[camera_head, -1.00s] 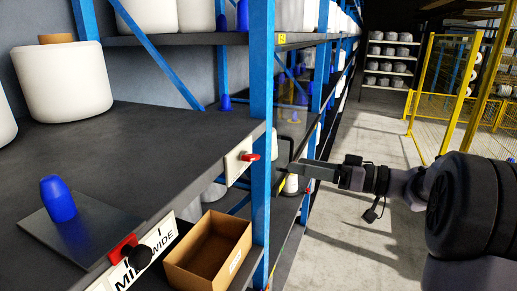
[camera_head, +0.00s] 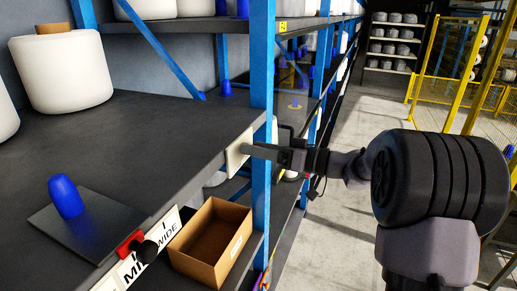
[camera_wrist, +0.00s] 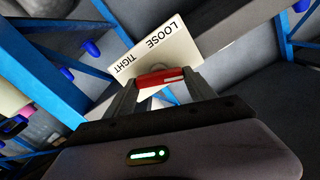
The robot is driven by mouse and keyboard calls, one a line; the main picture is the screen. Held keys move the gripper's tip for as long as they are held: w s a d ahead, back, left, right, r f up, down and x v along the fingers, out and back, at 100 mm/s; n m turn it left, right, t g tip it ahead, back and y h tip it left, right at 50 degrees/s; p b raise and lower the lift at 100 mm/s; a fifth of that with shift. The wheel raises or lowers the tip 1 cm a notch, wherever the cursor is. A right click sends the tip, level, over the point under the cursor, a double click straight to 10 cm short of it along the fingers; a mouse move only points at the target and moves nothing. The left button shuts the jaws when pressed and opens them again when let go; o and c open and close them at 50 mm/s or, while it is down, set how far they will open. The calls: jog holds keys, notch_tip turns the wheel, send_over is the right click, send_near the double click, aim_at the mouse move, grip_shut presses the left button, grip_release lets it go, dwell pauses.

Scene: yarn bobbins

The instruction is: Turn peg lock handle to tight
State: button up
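The peg lock's white label plate (camera_head: 238,152) is on the front edge of the shelf, beside a blue upright. In the wrist view the plate (camera_wrist: 160,50) reads LOOSE and TIGHT. The red handle (camera_wrist: 160,78) lies crosswise in front of the plate's lower edge, nearer the TIGHT end. My gripper (camera_wrist: 163,84) is open, with one finger near each end of the handle. Contact is unclear. In the head view my gripper (camera_head: 250,150) reaches the plate from the right and hides the handle. A blue peg (camera_head: 66,196) stands tilted on a dark plate (camera_head: 100,222) on the shelf.
An open cardboard box (camera_head: 212,240) is below. The blue upright (camera_head: 262,110) is close to my gripper. The floor (camera_head: 350,215) at right is clear.

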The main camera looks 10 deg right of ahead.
jog(key=c, duration=0.6)
jog(key=shift+o, duration=0.2)
jog(key=shift+f+b, duration=0.1)
jog(key=shift+b, duration=0.3)
jog(key=shift+f+m+p, duration=0.15)
jog(key=shift+m+p, duration=0.15)
jog(key=shift+m, duration=6.8)
jog(key=shift+f+m+p, duration=0.15)
jog(key=shift+m+p, duration=0.15)
jog(key=shift+m, duration=6.8)
jog(key=shift+f, duration=0.1)
jog(key=o, duration=1.4)
